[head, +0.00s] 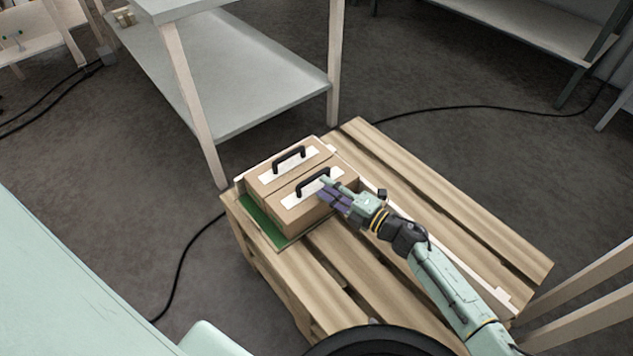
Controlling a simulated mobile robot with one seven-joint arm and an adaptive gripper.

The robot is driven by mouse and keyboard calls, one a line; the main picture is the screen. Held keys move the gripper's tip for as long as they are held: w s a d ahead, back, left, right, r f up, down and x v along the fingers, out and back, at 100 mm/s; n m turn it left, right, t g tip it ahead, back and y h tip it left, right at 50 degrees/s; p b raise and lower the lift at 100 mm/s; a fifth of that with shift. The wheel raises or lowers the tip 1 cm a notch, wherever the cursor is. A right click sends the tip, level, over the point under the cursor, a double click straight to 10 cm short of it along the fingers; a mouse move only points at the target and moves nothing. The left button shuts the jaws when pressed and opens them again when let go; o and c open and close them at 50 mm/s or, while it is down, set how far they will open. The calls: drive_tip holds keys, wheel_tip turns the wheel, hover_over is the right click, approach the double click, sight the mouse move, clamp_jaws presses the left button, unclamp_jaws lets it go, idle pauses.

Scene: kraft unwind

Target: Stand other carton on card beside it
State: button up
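Two brown cartons with white labels and black handles stand side by side at the far left end of a wooden pallet. The rear carton (265,186) is farther from me. The front carton (290,222) is closer, beside the rear one with little or no gap showing. A green card (262,224) shows along the left and near edges under the front carton. My gripper (327,190) is at the right end of the front carton's handle (310,182). Its purple-grey fingers overlap the carton's right end, and their tips are too small to read.
The slatted pallet (430,225) has free room to the right of the cartons. A white strip (375,190) runs along it beside my arm. A grey shelf table (225,75) stands behind, its leg (205,150) close to the pallet's left corner. A black cable (185,255) lies on the floor.

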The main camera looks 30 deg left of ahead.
drive_tip(key=s+d+b, duration=0.1)
drive_tip(key=d, duration=0.5)
drive_tip(key=shift+d, duration=0.25)
